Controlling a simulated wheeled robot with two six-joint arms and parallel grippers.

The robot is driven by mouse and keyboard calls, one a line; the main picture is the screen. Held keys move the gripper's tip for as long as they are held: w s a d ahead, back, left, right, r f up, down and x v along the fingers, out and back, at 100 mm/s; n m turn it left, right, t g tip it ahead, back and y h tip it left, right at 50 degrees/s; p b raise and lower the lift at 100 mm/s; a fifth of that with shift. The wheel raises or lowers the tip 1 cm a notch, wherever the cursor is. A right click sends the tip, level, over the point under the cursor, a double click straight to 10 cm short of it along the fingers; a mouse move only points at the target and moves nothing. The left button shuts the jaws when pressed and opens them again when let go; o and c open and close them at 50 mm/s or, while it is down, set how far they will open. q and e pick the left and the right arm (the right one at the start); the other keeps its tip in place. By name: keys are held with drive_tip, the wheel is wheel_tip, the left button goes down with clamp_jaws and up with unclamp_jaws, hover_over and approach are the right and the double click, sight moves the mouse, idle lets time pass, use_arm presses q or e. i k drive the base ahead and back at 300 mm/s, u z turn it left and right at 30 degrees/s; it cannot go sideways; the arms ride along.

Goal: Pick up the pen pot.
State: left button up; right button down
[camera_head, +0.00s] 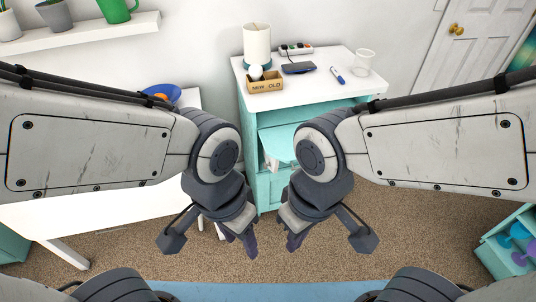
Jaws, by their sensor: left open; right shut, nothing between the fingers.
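A clear, whitish cup (363,63), which looks like the pen pot, stands upright at the right end of the white top of the teal cabinet (310,91). A blue and white pen (337,75) lies beside it, on its left. My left gripper (244,241) and my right gripper (293,240) hang close together in front of the cabinet, below its top and well away from the cup. The left one is open and empty, the right one is shut and empty. Their fingertips are small and dark here.
A lamp (257,43), a wooden box (266,86) with a white bulb, a power strip (296,49) and a dark blue device (298,68) stand left of the pen. A blue bowl (170,91) sits on the white table (95,217) at left. A teal drawer (279,141) appears pulled out.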

sight(363, 59)
drive_tip(key=z, duration=0.55)
drive_tip(key=k, duration=1.3)
drive_tip(key=z, duration=1.15)
drive_tip(key=i, duration=2.9)
drive_tip(key=u, duration=0.7)
drive_tip(key=i, duration=0.7)
drive_tip(key=u, duration=1.5)
drive_tip(key=i, duration=0.65)
drive_tip(key=u, duration=0.55)
